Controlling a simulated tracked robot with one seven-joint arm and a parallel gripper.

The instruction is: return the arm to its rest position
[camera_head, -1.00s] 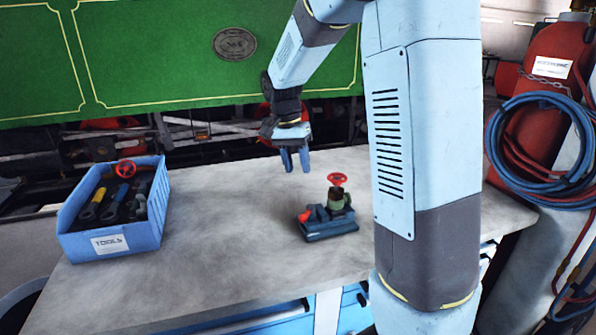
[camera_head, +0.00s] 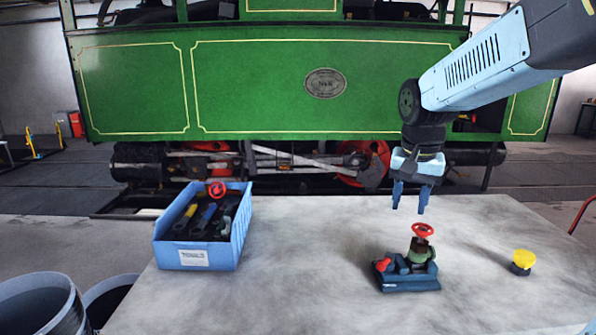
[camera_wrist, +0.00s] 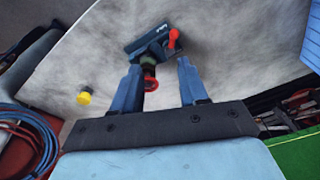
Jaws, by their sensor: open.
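My gripper (camera_head: 409,196) is open and empty, with its blue fingers pointing down above the grey workbench (camera_head: 310,285). In the wrist view my gripper's two fingers (camera_wrist: 158,88) stand apart with nothing clamped between them. Below and just in front of it in the head view stands a dark blue vise (camera_head: 408,283) holding a greenish valve with a red handwheel (camera_head: 423,230). In the wrist view the vise (camera_wrist: 150,42) lies beyond the fingertips, and the red handwheel (camera_wrist: 150,84) shows between the fingers. My arm reaches in from the upper right of the head view.
A blue tool bin (camera_head: 208,254) with tools and a red handwheel (camera_head: 217,189) stands on the bench's left. A yellow-topped knob (camera_head: 523,258) stands at right. The green steam tram (camera_head: 290,85) is behind. Grey buckets (camera_head: 40,300) are at lower left. The bench between bin and vise is clear.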

